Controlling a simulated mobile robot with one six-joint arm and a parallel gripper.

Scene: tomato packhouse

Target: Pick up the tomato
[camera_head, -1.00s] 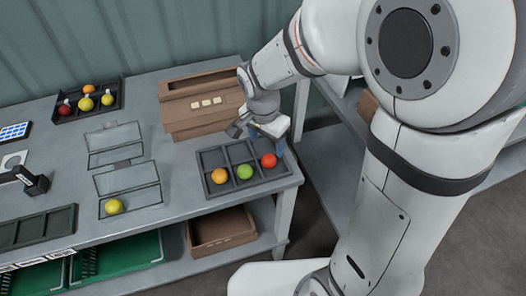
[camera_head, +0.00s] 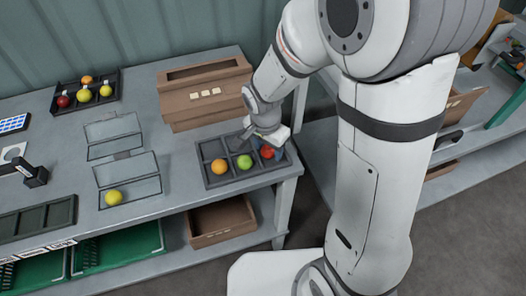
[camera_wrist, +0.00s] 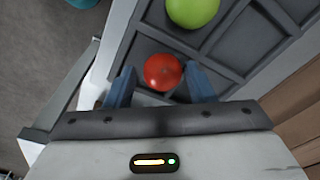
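A red tomato (camera_head: 267,153) sits in the right front compartment of the dark divided tray (camera_head: 208,181), partly hidden by my gripper in the head view. In the wrist view the red tomato (camera_wrist: 163,71) shows between the blue fingertips of my gripper (camera_wrist: 160,74). My gripper is open, with a finger on either side of the tomato and small gaps visible beside it. A green tomato (camera_head: 244,162) and an orange tomato (camera_head: 219,166) sit in the neighbouring front compartments. The green tomato also shows in the wrist view (camera_wrist: 193,10).
A cardboard box (camera_head: 205,95) stands close behind the tray. Another dark tray (camera_head: 62,112) with several tomatoes is at the back left. A yellow tomato (camera_head: 113,197) lies on a clear panelled holder left of the tray. The table (camera_head: 170,185) is bare between them.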

